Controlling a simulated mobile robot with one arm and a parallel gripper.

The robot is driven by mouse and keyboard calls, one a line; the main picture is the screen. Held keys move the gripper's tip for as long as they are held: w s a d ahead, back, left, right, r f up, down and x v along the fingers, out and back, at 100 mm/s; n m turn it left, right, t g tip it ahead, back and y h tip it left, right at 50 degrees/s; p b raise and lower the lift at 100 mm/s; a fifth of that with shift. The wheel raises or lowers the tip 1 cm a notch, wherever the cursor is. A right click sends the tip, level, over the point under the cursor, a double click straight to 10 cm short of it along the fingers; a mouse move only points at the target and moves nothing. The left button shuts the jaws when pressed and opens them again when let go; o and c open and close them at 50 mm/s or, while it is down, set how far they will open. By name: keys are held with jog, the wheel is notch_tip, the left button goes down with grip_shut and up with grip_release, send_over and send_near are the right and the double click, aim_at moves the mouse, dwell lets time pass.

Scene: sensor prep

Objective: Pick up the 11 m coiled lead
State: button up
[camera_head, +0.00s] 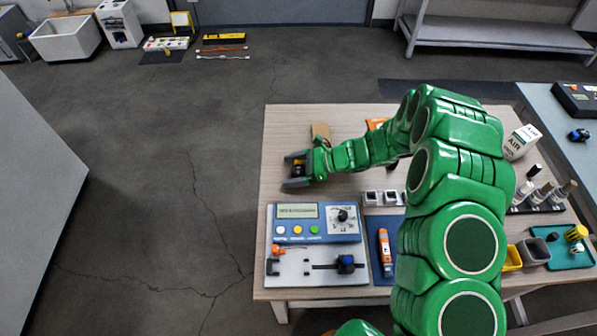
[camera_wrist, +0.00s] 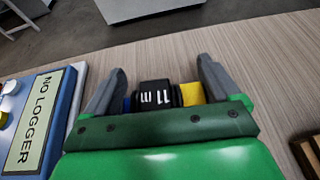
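The 11 m coiled lead (camera_wrist: 156,96) shows as a black piece with white "11" marking, a blue part at its left and a yellow part at its right. It sits low between the two grey fingers of my gripper (camera_wrist: 162,85) in the wrist view. The fingers stand apart on either side of it, and I cannot tell whether they press on it. In the head view my gripper (camera_head: 296,170) is low over the left edge of the wooden table (camera_head: 290,120), with a dark, small thing between its fingers. The lead's lower part is hidden by my gripper.
A blue instrument (camera_head: 313,222) with a display stands close in front of my gripper. A brown block (camera_head: 320,131) lies behind it. An orange tool (camera_head: 385,250) lies on a blue mat. Bottles (camera_head: 545,192) stand at the right. The table's left edge is near.

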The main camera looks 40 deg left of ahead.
aim_at(293, 169)
jog(key=shift+c, duration=0.5)
jog(key=shift+r, duration=0.55)
notch_tip(293, 169, up, 2)
jog(key=shift+r, duration=0.1)
jog(key=s+d+r, duration=0.7)
jog(key=d+r, duration=0.2)
jog(key=d, duration=0.2)
jog(key=shift+s+d+r, duration=0.25)
jog(key=shift+d+r, duration=0.1)
jog(key=shift+d, duration=0.05)
